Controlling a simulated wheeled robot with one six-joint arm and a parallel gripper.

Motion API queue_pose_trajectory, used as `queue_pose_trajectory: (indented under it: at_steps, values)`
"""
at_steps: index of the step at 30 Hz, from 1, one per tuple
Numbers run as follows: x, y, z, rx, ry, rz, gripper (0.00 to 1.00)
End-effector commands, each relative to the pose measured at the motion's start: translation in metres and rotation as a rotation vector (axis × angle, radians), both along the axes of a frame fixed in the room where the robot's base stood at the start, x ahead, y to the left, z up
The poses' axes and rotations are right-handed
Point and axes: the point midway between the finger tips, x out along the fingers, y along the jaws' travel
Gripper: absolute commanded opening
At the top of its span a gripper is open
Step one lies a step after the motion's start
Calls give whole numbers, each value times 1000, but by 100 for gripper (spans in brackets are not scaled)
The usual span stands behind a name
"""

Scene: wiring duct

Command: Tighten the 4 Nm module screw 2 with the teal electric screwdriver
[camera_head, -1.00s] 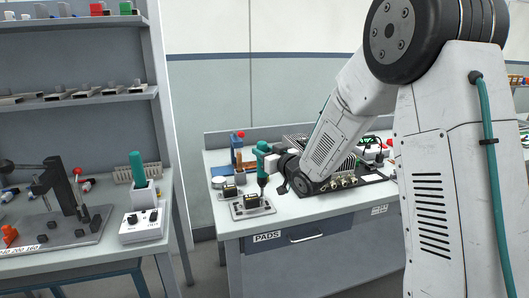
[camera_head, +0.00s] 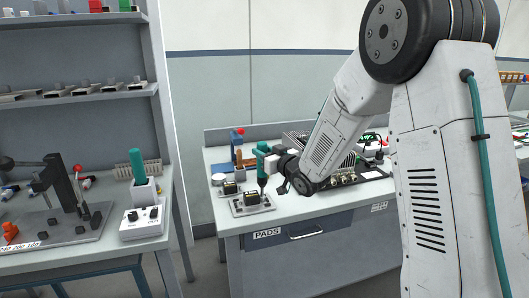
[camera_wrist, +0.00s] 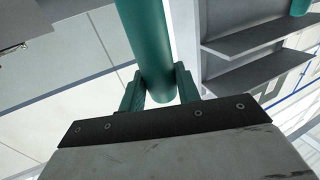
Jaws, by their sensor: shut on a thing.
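My gripper (camera_head: 272,160) is shut on the teal electric screwdriver (camera_head: 262,158), held upright over the right-hand bench. In the wrist view the teal screwdriver body (camera_wrist: 150,50) sits between the two fingers of my gripper (camera_wrist: 160,92). The screwdriver's dark lower end points down at the right side of a module (camera_head: 251,199) on a light plate (camera_head: 244,212). I cannot tell whether the tip touches a screw. The individual screws are too small to make out.
On the same bench, a second small dark block (camera_head: 230,188), a blue item (camera_head: 237,140) and a board with metal parts (camera_head: 345,180) stand close by. The left bench carries another teal tool in a white holder (camera_head: 144,190) and a white control box (camera_head: 143,222).

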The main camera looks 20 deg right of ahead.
Motion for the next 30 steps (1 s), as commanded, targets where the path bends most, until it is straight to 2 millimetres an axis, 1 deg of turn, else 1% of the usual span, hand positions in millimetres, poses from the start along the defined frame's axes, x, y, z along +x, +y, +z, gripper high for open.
queue_pose_trajectory:
  at_steps: [21, 30]
  values:
    - [0, 0, 56, -1, -3, 1, 0]
    - [0, 0, 60, -1, -1, 0, 0]
